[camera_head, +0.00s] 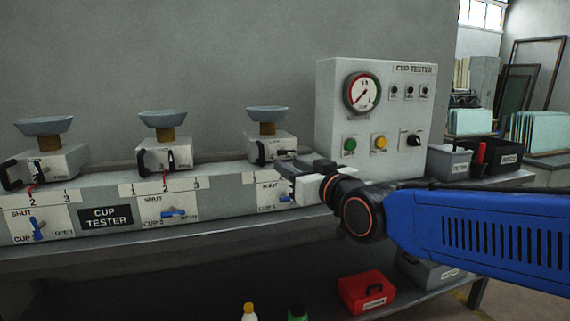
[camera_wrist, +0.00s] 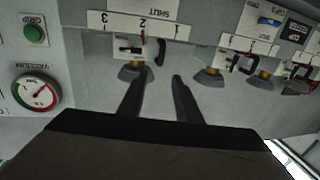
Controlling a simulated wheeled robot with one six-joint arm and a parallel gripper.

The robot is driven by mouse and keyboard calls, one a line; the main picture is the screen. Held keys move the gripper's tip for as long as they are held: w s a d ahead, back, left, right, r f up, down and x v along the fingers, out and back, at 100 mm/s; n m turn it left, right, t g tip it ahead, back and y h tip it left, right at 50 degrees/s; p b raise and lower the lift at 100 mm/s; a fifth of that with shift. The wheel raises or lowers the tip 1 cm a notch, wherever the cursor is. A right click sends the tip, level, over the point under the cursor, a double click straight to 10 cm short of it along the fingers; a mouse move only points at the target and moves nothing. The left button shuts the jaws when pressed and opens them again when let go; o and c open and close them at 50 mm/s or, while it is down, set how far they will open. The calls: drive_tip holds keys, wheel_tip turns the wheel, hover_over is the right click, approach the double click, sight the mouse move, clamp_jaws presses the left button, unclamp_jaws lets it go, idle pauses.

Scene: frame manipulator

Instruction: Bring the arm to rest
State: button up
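My arm reaches in from the right in the head view, with a blue link and a dark wrist. My gripper (camera_head: 284,168) is at the front of the rightmost cup station (camera_head: 270,147) and partly hides its label panel. In the wrist view, which is upside down, my gripper (camera_wrist: 158,82) shows two dark fingers set apart, with nothing between them. The nearest cup (camera_wrist: 134,73) appears close to one fingertip; I cannot tell whether they touch.
The cup tester cabinet (camera_head: 343,136), with gauge and buttons, stands just behind my wrist. Two more cup stations, left (camera_head: 44,162) and middle (camera_head: 165,154), line the bench. Grey bin (camera_head: 449,163) and black bin (camera_head: 497,157) stand at right. A red box (camera_head: 366,291) sits below.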

drive_tip(key=shift+s+d, duration=0.25)
drive_tip(key=shift+s, duration=0.25)
drive_tip(key=s+d+f+m+g+h, duration=0.1)
drive_tip(key=s+d+f+g+h, duration=0.25)
drive_tip(key=d+f, duration=0.45)
drive_tip(key=s+d+f+m+g+h, duration=0.2)
drive_tip(key=s+d+f, duration=0.3)
drive_tip(key=d+f, duration=0.35)
drive_tip(key=s+d+f+m+g+h, duration=0.1)
drive_tip(key=s+d+f+g, duration=0.1)
drive_tip(key=s+d+f, duration=0.2)
drive_tip(key=s+d+f+m+g+h, duration=0.1)
drive_tip(key=s+d+f+g, duration=0.2)
drive_tip(key=s+f, duration=0.4)
drive_tip(key=s+d, duration=0.1)
drive_tip(key=s, duration=0.3)
drive_tip(key=shift+s+f+g+h, duration=0.35)
drive_tip(key=shift+s, duration=0.05)
